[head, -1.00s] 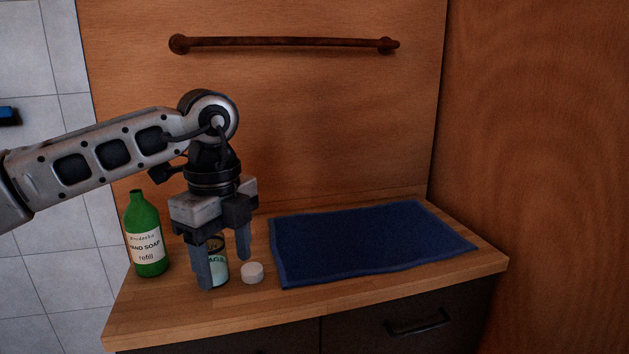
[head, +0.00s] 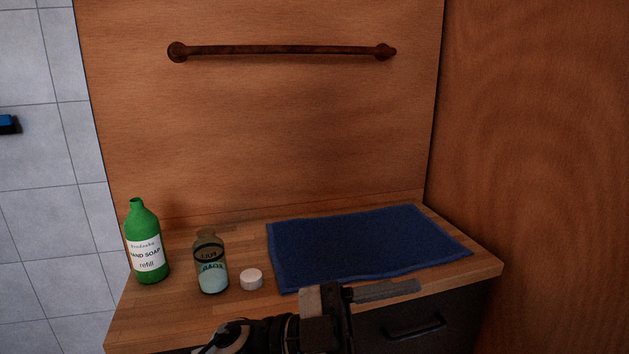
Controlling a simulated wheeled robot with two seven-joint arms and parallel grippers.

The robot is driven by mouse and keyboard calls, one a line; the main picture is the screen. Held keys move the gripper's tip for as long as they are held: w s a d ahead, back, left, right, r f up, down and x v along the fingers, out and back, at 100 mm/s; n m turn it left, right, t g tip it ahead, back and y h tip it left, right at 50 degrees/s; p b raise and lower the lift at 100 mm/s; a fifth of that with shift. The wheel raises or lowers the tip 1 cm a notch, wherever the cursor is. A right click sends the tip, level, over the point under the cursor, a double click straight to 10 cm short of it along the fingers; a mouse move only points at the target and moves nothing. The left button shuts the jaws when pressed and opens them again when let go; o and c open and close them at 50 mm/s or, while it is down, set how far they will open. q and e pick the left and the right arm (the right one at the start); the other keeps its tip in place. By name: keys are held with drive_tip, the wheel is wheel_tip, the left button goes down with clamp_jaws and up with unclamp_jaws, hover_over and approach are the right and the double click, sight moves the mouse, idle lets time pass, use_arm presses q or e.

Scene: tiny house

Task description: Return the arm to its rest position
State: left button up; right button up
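My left gripper (head: 385,292) is low in the head view, in front of the counter's front edge, with its arm coming in from the bottom left. It lies on its side and points right. Only one finger shows clearly, so its opening is unclear; I see nothing held in it. My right gripper is not in view.
A green hand soap refill bottle (head: 147,243) stands at the left of the wooden counter (head: 180,316). A blue towel (head: 365,246) lies flat at the right. A rail (head: 285,52) is on the back panel. A drawer handle (head: 415,328) is below the counter, near the gripper.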

use_arm(q)
drive_tip(key=w+a+f+n+t+y+p, duration=0.1)
drive_tip(key=w+a+f+n+t+y, duration=0.2)
drive_tip(key=a+f+n+t+y, duration=0.5)
drive_tip(key=w+a+f+n+t+y, duration=0.3)
drive_tip(key=a+n+t, duration=0.1)
drive_tip(key=n+t, duration=0.85)
drive_tip(key=s+a+f+n+g+y, duration=0.1)
drive_tip(key=s+a+f+g+y, duration=0.2)
drive_tip(key=f, duration=0.6)
drive_tip(key=s+a+f+n+g+y, duration=0.2)
drive_tip(key=s+a+f+g+y, duration=0.2)
drive_tip(key=s+a+f, duration=0.3)
wheel_tip(320, 180, down, 2)
drive_tip(key=shift+s+a+p, duration=0.35)
drive_tip(key=shift+s+p, duration=0.1)
drive_tip(key=shift+s, duration=0.7)
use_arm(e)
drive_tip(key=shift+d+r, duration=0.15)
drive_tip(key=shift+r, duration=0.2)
